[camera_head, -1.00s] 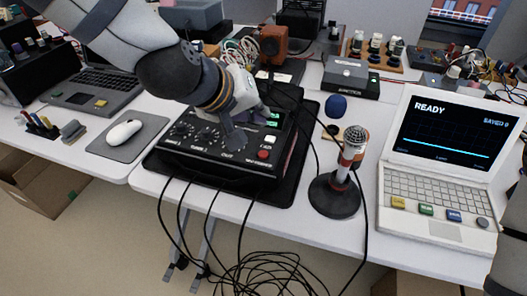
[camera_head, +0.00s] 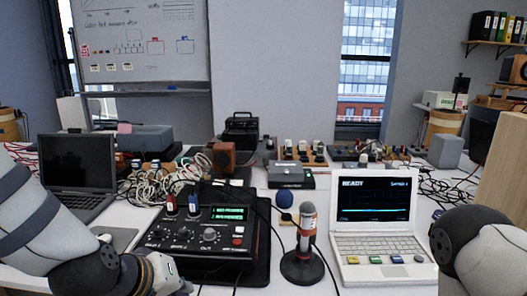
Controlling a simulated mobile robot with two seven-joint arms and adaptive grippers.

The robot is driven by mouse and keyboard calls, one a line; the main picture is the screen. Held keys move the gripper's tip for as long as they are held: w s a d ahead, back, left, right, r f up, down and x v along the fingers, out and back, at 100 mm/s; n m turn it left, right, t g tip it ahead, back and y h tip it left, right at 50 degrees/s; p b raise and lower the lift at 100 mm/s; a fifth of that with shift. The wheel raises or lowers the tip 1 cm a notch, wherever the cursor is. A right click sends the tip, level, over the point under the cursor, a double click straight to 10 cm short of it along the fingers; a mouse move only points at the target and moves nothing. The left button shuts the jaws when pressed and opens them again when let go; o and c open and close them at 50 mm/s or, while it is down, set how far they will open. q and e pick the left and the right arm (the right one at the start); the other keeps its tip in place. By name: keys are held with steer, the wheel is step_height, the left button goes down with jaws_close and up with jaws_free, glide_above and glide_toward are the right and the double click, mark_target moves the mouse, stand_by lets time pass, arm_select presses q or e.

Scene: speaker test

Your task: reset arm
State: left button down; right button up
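My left arm (camera_head: 50,235) comes in from the left and reaches down to the bottom edge, in front of the black mixer. Its wrist end (camera_head: 155,273) shows at the bottom edge; the fingers cannot be made out. My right arm (camera_head: 482,245) shows at the lower right, and its gripper is out of view. The black mixer (camera_head: 190,236) has knobs, a lit green display and a red button. The microphone (camera_head: 306,222) stands upright on a round black base right of the mixer. The white laptop (camera_head: 376,245) stands open with "READY" on its screen.
A dark laptop (camera_head: 78,165) stands open at the left. White cables (camera_head: 170,185), a brown box (camera_head: 224,158), a grey-black box (camera_head: 291,175) and a blue ball (camera_head: 284,199) lie behind the mixer. A whiteboard (camera_head: 140,40) stands at the back left. Loose cables lie at right.

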arm_select(q)
steer(key=s+a+f+m+g+y, duration=0.1)
steer(key=s+a+f+g, duration=0.15)
steer(key=s+f, duration=0.45)
steer(key=s+a+f+m+g+y, duration=0.1)
steer(key=s+f+g, duration=0.3)
steer(key=f, duration=0.6)
steer(key=s+a+f+m+g, duration=0.1)
steer(key=s+f, duration=0.2)
steer(key=s, duration=0.6)
steer(key=s+a+f+m+g, duration=0.1)
steer(key=s+a+f, duration=0.1)
steer(key=s, duration=0.8)
steer(key=shift+s+a+f+y, duration=0.15)
steer(key=shift+f+y, duration=0.15)
steer(key=shift+f, duration=0.2)
arm_select(e)
steer(key=shift+w+d+f, duration=0.15)
steer(key=shift+w+d, duration=0.1)
steer(key=shift+w, duration=0.6)
